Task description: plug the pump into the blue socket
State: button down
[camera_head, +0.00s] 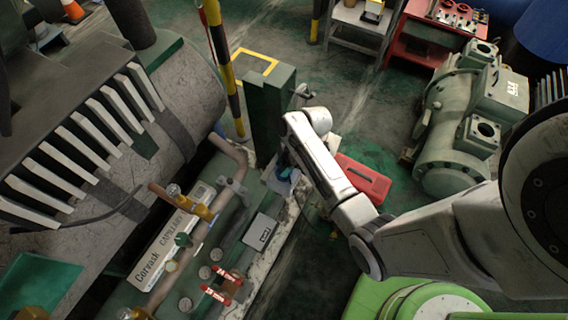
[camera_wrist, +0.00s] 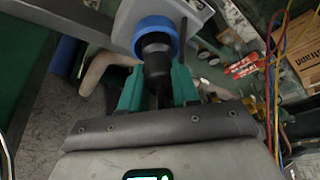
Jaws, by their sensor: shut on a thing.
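In the wrist view, my gripper (camera_wrist: 157,82) has its two green fingers shut on a black plug (camera_wrist: 156,60). The blue socket (camera_wrist: 143,27) is a round blue ring on a light grey housing, right in front of the plug. The plug points at the socket and its front end overlaps the ring's opening. I cannot tell how deep it sits. My gripper is largely hidden there by my wrist, and I cannot pick out the pump for sure.
A green post (camera_head: 268,115) stands behind my wrist. A red box (camera_head: 362,180) lies on the floor to the right. Coloured wires (camera_wrist: 275,75) hang at the right of the wrist view.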

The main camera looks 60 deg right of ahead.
jog(key=shift+f+b, duration=0.35)
jog(key=shift+f, duration=0.25)
jog(key=c, duration=0.8)
grip_release()
jog(key=shift+o, duration=0.2)
jog(key=shift+r, duration=0.1)
jog(key=v, duration=1)
jog(key=shift+s+r, duration=0.15)
jog(key=shift+r, duration=0.15)
jog(key=shift+d, duration=0.15)
jog(key=s+a+r+m+g+h, duration=0.2)
jog(key=s+a+r+m+h, duration=0.1)
jog(key=s+a+m, duration=0.7)
jog(key=s+a, duration=0.1)
jog(key=a, duration=0.3)
jog(key=shift+a+r, duration=0.2)
jog(key=shift+r, duration=0.05)
